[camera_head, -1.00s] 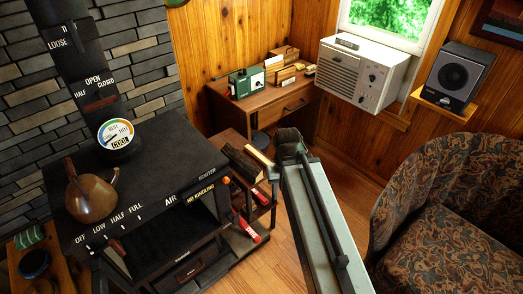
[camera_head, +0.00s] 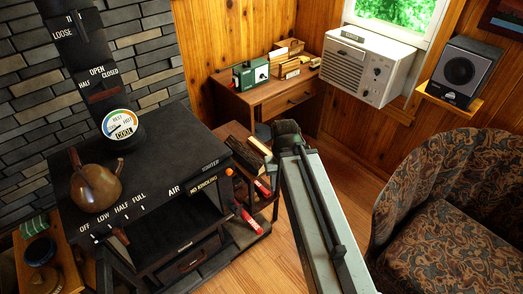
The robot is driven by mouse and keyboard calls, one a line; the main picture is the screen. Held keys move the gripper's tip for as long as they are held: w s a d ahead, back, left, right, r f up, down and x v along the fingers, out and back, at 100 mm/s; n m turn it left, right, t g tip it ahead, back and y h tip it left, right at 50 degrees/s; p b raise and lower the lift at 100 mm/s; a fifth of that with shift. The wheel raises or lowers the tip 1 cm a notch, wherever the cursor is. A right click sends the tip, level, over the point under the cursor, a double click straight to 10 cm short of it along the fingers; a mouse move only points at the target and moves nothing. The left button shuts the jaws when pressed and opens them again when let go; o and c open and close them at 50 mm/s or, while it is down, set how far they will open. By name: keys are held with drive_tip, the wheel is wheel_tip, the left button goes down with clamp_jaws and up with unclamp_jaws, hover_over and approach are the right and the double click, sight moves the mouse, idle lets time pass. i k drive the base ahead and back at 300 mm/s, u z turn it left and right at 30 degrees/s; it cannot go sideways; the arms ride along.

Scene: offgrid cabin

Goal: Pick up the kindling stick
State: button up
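A pale stick that looks like the kindling stick (camera_head: 260,146) lies beside dark split logs (camera_head: 243,155) on a low wooden shelf stand to the right of the stove. My gripper (camera_head: 286,130) is at the far end of my raised arm, just right of and slightly above the stick in the picture. A gap shows between the stick and the gripper. The fingers are dark and small and face away, so whether they are open or shut is unclear. My arm hides part of the stand's right side.
The black stove (camera_head: 140,165) with a brown kettle (camera_head: 96,186) stands on the left. Red-handled tools (camera_head: 250,218) hang or lean below the logs. A wooden desk (camera_head: 255,101) is behind. A patterned armchair (camera_head: 440,225) fills the right. Bare floor shows between.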

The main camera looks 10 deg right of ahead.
sight(264, 151)
drive_tip(key=u, duration=2)
drive_tip(key=k, duration=1)
drive_tip(key=z, duration=0.4)
drive_tip(key=i, duration=1.5)
drive_tip(key=u, duration=0.05)
